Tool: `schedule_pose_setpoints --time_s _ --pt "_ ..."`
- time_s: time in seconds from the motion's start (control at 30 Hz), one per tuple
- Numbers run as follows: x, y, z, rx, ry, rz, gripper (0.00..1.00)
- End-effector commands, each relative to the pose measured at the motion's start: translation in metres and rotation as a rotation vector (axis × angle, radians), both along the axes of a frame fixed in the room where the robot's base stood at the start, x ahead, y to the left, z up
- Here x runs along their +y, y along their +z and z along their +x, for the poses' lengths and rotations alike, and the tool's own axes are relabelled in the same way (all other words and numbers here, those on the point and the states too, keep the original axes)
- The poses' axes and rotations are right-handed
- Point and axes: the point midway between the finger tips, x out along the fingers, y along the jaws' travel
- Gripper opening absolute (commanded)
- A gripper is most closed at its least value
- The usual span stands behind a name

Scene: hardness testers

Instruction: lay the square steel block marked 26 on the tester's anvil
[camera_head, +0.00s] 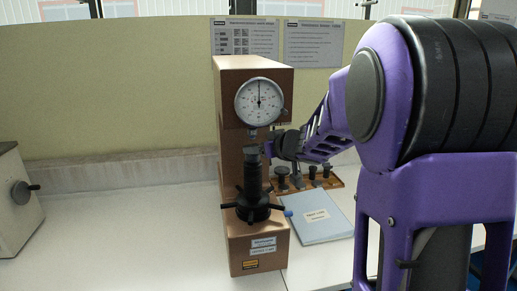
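The brown hardness tester (255,240) stands upright on the white bench, with a round dial (260,102) on its head. Its anvil (253,157) tops a dark screw column under the head, above a black spoked handwheel (253,205). My purple arm reaches in from the right. My gripper (270,148) is at the gap between head and anvil, right beside the anvil top. It is small and dark here, so I cannot tell whether its fingers are open or shut. I cannot make out the square steel block marked 26; it may be hidden at the gripper.
A wooden rack (335,183) with several dark anvils or fittings stands behind, to the right of the tester. A blue booklet (318,217) lies on the bench beside the tester. Another machine (14,205) stands at the far left. The bench between it and the tester is clear.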

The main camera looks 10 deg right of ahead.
Motion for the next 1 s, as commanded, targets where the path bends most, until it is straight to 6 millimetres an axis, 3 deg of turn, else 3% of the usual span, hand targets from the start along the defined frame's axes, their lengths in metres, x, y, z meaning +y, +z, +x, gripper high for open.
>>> schedule_pose_setpoints --time_s 0.27,0.3,0.5,0.7,0.8,1.0 --pt "0.0 -0.003 0.0 0.0 0.0 0.0 0.0" --pt "0.0 -0.0033 0.0001 -0.001 0.0 -0.001 0.59" --pt "0.0 -0.0032 0.0001 0.0 0.0 0.0 0.92" --pt "-0.0001 -0.0035 0.0 0.0 0.0 0.0 0.92" --pt "-0.0002 -0.0044 -0.0001 0.002 0.0 -0.001 0.78" --pt "-0.0001 -0.004 -0.0001 0.001 0.0 0.0 0.78"
